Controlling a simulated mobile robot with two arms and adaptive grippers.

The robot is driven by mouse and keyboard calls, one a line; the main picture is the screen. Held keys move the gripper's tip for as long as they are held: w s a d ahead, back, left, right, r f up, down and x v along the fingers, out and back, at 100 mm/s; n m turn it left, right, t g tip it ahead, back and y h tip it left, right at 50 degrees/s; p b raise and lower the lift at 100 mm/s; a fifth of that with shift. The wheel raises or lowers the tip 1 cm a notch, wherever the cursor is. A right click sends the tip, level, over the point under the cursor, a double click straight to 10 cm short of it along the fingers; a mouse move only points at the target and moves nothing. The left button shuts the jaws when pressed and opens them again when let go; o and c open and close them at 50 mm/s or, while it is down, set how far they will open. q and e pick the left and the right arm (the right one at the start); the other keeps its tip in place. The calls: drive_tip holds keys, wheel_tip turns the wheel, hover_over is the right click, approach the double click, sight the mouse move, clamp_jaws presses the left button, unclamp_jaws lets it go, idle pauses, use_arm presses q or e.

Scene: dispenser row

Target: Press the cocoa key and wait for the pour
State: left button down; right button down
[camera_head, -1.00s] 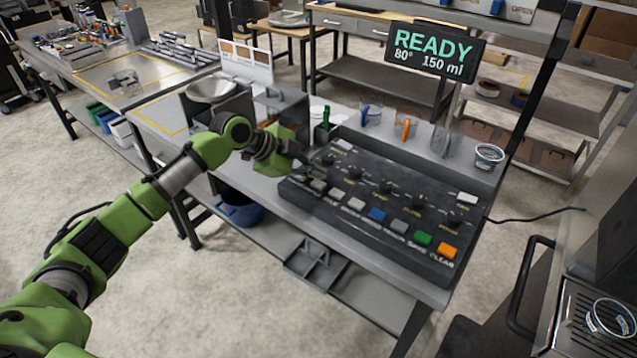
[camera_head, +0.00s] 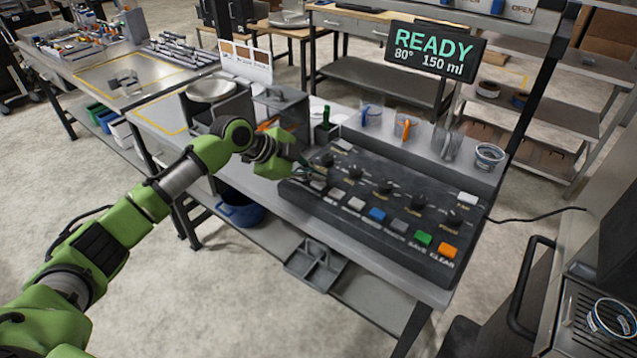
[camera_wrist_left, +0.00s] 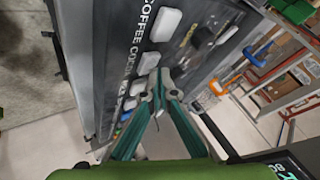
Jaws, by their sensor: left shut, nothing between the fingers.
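The dark control panel (camera_head: 345,222) lies on the bench with a front row of keys. The wrist view shows the labels COFFEE and COCOA beside the white coffee key (camera_wrist_left: 165,25) and the pale cocoa key (camera_wrist_left: 149,62). My left gripper (camera_wrist_left: 156,82) is shut and empty, its tips over the panel close to the cocoa key; I cannot tell whether they touch it. In the head view the left gripper (camera_head: 314,177) is over the panel's left end, partly hiding the keys there. The display (camera_head: 435,50) reads READY, 80°, 150 ml. My right gripper is not in view.
Knobs (camera_head: 383,188) stand behind the keys. Clear containers (camera_head: 371,113) and a small tub (camera_head: 488,157) stand along the bench's back. A grey box-like unit with a bowl (camera_head: 211,90) stands left of the panel. Coloured keys, including orange (camera_head: 448,250), fill the right end.

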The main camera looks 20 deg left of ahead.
sight(316, 184)
use_arm(q)
drive_tip(key=shift+f, duration=0.55)
drive_tip(key=shift+r, duration=0.1)
idle(0.5)
drive_tip(key=shift+r+p, duration=0.5)
drive_tip(key=shift+r, duration=0.35)
drive_tip(key=shift+r, duration=0.15)
wheel_tip(316, 184, up, 5)
drive_tip(key=p, duration=0.4)
